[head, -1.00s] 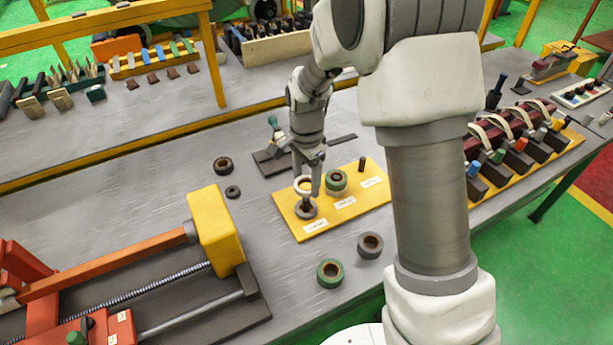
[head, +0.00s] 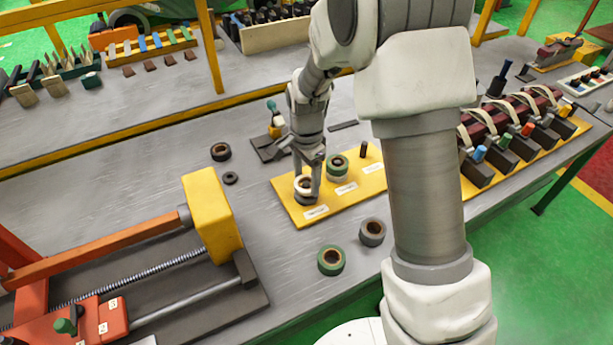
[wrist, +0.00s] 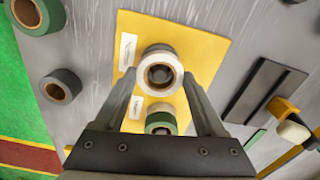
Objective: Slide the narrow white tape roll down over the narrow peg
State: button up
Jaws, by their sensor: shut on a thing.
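The white tape roll (head: 303,183) is at the left peg of the yellow board, low and just above or on a dark grey roll (head: 306,199) at that peg's base. Whether the two touch is unclear. In the wrist view the white roll (wrist: 146,70) sits between the fingers of my gripper (wrist: 160,88), with the dark peg top (wrist: 160,74) inside its hole. My gripper (head: 312,180) points down and is shut on the white roll. The board's labels are too small to read.
A green and white roll stack (head: 338,168) stands on the middle peg, close to my gripper. The right peg (head: 363,150) is bare. A green roll (head: 331,260) and grey roll (head: 372,232) lie in front of the yellow board (head: 290,190). Dark rolls (head: 220,152) lie left.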

jog(key=o, duration=1.3)
notch_tip(320, 180, up, 18)
jog(key=p, duration=0.1)
jog(key=shift+f, duration=0.25)
jog(key=s+d+r+n+t, duration=0.2)
jog(key=s+d+n, duration=0.1)
jog(key=s, duration=0.4)
jog(key=s+d+r+n+t, duration=0.1)
jog(key=s+d+r+n, duration=0.1)
jog(key=s+n, duration=0.3)
jog(key=s+d+r+n+t, duration=0.2)
jog(key=s+d+r+n, duration=0.1)
jog(key=s, duration=0.7)
jog(key=shift+s+d+n+t, duration=0.3)
jog(key=shift+d+n, duration=0.1)
jog(key=shift+d, duration=0.35)
